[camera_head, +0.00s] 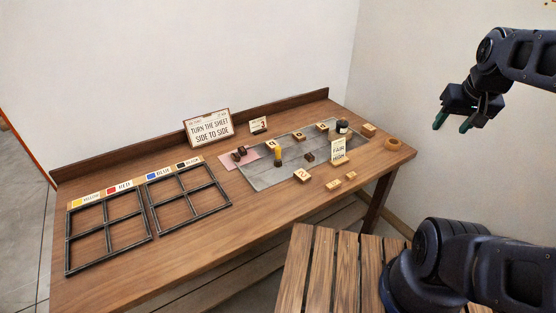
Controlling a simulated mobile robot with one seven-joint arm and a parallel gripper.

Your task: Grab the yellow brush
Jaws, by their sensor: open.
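A small upright yellow item (278,155), which looks like the yellow brush, stands on the grey mat (262,179) on the wooden table. It is too small to make out its bristles. My gripper (452,125) is open and empty at the upper right, with its two green-tipped fingers pointing down. It appears high and well to the right of the yellow item, apart from it.
Beside it are small wooden blocks (302,175), a dark jar (343,127), a small standing sign (338,151) and a pink sheet (234,162). Two black frames (151,208) lie at the left. A slatted wooden surface (318,265) stands in front.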

